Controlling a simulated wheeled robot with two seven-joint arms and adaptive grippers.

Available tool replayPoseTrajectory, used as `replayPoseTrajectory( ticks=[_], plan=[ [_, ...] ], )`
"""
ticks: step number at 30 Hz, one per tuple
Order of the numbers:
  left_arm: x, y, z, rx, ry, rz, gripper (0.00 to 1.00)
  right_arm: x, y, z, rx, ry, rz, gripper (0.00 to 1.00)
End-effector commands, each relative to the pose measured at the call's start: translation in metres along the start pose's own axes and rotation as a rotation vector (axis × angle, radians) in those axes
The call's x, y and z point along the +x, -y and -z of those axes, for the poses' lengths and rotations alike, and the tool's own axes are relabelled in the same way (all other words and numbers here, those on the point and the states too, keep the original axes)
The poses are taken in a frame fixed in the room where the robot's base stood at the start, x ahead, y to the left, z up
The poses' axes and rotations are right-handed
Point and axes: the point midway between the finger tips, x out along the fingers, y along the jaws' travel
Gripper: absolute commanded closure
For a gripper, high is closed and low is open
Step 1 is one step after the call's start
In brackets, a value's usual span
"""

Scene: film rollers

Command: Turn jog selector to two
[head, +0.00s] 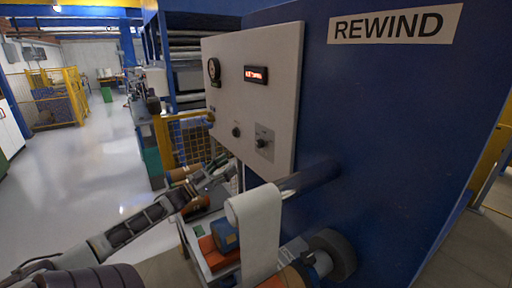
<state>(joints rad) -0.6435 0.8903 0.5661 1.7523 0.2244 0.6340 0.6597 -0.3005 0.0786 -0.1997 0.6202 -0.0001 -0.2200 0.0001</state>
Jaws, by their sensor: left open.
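My right gripper does not show.
A white film roller (256,215) stands in front below. The blue REWIND cabinet (400,130) fills the right. Open floor (90,160) lies left.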

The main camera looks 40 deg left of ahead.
Motion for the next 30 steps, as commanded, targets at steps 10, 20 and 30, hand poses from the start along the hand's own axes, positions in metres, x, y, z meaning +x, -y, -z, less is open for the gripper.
replayPoseTrajectory(
  ticks=[10,20,30],
  plan=[
    [-0.0004,-0.0066,0.0087,-0.126,-0.038,-0.033,0.46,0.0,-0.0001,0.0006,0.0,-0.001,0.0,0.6],
    [-0.0003,-0.0065,0.0086,-0.133,-0.037,-0.032,0.46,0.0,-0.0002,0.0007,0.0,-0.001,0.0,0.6],
    [0.0086,-0.0068,0.0093,-0.133,-0.039,-0.033,0.46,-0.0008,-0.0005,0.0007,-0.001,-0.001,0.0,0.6]
  ],
)
